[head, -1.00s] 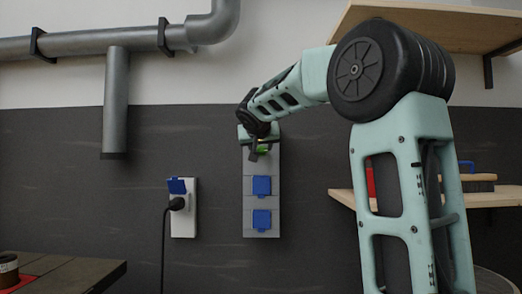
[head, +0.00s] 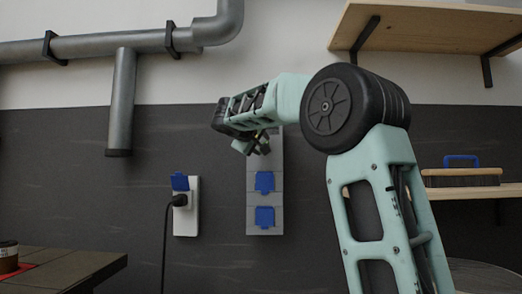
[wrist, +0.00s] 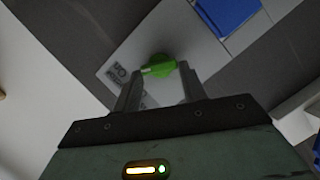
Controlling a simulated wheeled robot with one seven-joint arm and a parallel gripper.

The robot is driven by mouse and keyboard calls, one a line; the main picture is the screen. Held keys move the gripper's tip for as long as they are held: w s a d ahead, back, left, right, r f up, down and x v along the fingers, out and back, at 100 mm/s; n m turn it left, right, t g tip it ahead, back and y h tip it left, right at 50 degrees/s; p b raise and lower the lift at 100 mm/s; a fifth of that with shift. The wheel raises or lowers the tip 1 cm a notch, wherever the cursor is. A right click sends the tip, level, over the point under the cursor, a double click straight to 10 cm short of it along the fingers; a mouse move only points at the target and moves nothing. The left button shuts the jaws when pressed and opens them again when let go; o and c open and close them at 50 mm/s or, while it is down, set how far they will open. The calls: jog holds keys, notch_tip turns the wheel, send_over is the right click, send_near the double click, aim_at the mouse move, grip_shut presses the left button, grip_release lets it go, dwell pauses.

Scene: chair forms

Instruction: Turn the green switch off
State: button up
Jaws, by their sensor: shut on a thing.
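The green switch (wrist: 158,66) is a round knob on the upper part of a grey wall panel (wrist: 203,50). In the wrist view it lies between the tips of my gripper (wrist: 158,75), whose fingers are on either side of it and shut on it. Printed lettering shows on the panel beside the knob, partly behind a finger. In the head view my gripper (head: 258,145) is at the top of the panel (head: 250,205), and the switch is mostly hidden by it.
Below the switch, the panel carries two blue-covered sockets (head: 264,182). To its left is a white socket (head: 187,215) with a black plug and cable. Wooden shelves (head: 430,35) are at right, a dark table (head: 70,270) at lower left, and a grey pipe (head: 119,100) above.

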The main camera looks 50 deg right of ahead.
jog(key=shift+w+a+f+n+h+b, duration=0.1)
jog(key=shift+f+n+h+b, duration=0.15)
jog(key=shift+n+h+b, duration=0.6)
jog(key=shift+w+f+n+h+b, duration=0.1)
jog(key=shift+f+n+h+b, duration=0.2)
jog(key=shift+n+b, duration=1.05)
jog(key=shift+r+n, duration=0.1)
jog(key=shift+n, duration=0.4)
jog(key=o, duration=1)
jog(key=shift+s, duration=0.1)
jog(key=v, duration=1.7)
jog(key=shift+a, duration=0.2)
